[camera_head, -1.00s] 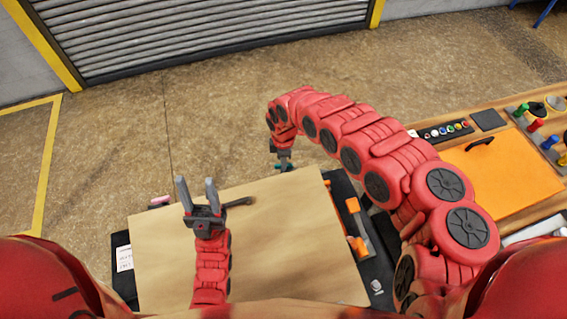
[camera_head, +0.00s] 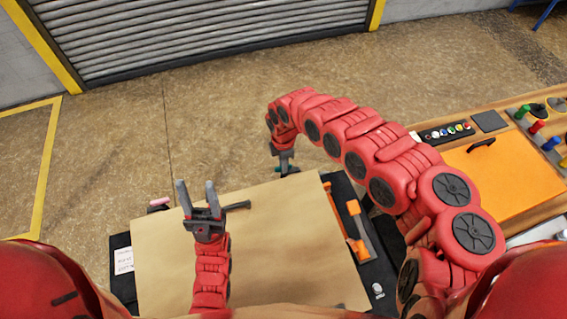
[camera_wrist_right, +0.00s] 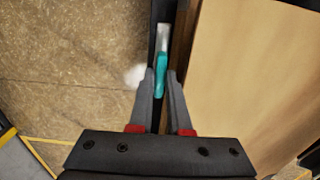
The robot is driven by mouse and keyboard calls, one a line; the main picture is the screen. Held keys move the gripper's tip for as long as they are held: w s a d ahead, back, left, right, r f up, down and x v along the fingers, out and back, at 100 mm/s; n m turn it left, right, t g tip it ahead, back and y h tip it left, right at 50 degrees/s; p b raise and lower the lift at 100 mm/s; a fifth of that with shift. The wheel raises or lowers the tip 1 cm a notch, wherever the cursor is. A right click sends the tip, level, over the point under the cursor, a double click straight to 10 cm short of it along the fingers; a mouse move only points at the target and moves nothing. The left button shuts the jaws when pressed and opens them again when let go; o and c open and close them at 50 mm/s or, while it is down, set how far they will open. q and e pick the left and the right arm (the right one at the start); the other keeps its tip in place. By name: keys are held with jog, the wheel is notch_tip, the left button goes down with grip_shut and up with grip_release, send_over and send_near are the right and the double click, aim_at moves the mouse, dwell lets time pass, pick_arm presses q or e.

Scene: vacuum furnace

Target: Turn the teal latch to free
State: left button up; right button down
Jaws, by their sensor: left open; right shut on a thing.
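The teal latch (camera_wrist_right: 161,76) shows in the right wrist view between the tips of my right gripper (camera_wrist_right: 161,85), with a pale grey end beyond them. My right gripper (camera_head: 285,170) is shut on the latch at the far edge of the tan panel (camera_head: 250,250).
An orange clamp-like part (camera_head: 354,208) sits on the dark frame right of the panel. A bench on the right holds an orange board (camera_head: 505,170), a strip of coloured buttons (camera_head: 447,132) and several coloured knobs. A pink item (camera_head: 159,202) lies at the panel's far left.

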jog(key=c, duration=0.9)
grip_release()
jog(key=shift+o, duration=0.2)
notch_tip(320, 180, up, 17)
jog(key=p, duration=0.2)
jog(key=shift+r, duration=0.2)
